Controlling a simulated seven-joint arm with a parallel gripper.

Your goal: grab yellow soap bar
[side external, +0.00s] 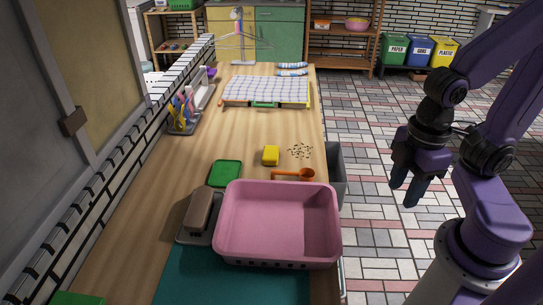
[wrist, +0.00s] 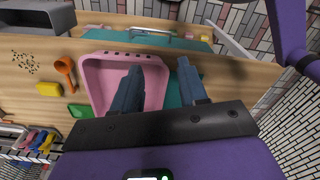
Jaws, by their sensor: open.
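The yellow soap bar (side external: 271,156) lies on the wooden counter (side external: 240,130), behind the pink basin and left of the orange spoon (side external: 294,174). In the wrist view the soap bar (wrist: 48,89) shows near the left edge, beside the orange spoon (wrist: 65,69). My gripper (side external: 404,190) is to the right of the counter in the side view, well apart from the soap, with its fingers pointing down. In the wrist view my gripper (wrist: 158,70) has its two fingers spread with nothing between them.
A pink basin (side external: 277,246) stands at the counter's near right. A green sponge or pad (side external: 225,173) lies left of the soap. Dark specks (side external: 300,151) lie to its right.

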